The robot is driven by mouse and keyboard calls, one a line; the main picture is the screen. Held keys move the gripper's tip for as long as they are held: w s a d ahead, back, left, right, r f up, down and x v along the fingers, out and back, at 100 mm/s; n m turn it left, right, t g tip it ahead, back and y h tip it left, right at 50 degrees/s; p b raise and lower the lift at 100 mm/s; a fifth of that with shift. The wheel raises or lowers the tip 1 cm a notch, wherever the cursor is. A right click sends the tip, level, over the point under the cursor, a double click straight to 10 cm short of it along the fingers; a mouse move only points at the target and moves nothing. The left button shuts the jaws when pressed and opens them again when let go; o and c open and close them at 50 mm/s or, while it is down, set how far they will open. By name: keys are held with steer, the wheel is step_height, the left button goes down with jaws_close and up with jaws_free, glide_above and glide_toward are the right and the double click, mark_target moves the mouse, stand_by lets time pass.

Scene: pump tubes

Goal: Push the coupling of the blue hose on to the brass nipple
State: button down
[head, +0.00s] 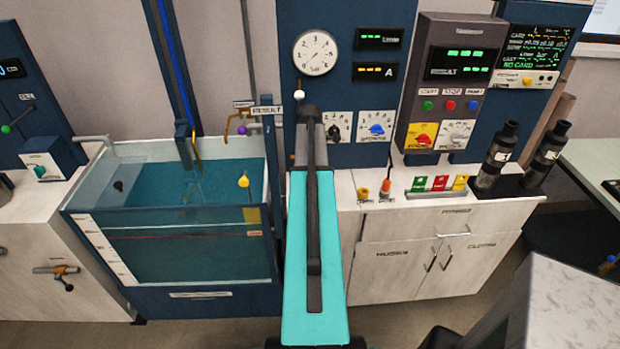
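A thin bright blue line (172,45), possibly the blue hose, runs down a dark blue upright above the water tank. I cannot make out a coupling on it. A small brass-coloured curved piece (196,146) shows at the foot of that upright, and a brass-coloured bent pipe (228,124) is to its right. A brass-coloured fitting (58,269) is on the cabinet front at lower left. I cannot tell which, if any, is the nipple. A teal and dark grey part, apparently my arm, fills the middle. I see no gripper fingers.
The glass water tank (100,212) stands left of centre. A white cabinet (385,285) with a control panel (340,90) behind it is right of centre. Two black cylinders (497,152) stand on its right end. A grey speckled block (565,310) is at lower right.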

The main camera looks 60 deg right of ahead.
steer(key=shift+f, duration=0.55)
steer(key=c, duration=1.4)
jaws_free()
steer(key=shift+r, duration=0.15)
steer(key=shift+r+b, duration=2.15)
steer(key=shift+r, duration=4.65)
steer(key=shift+s, duration=0.1)
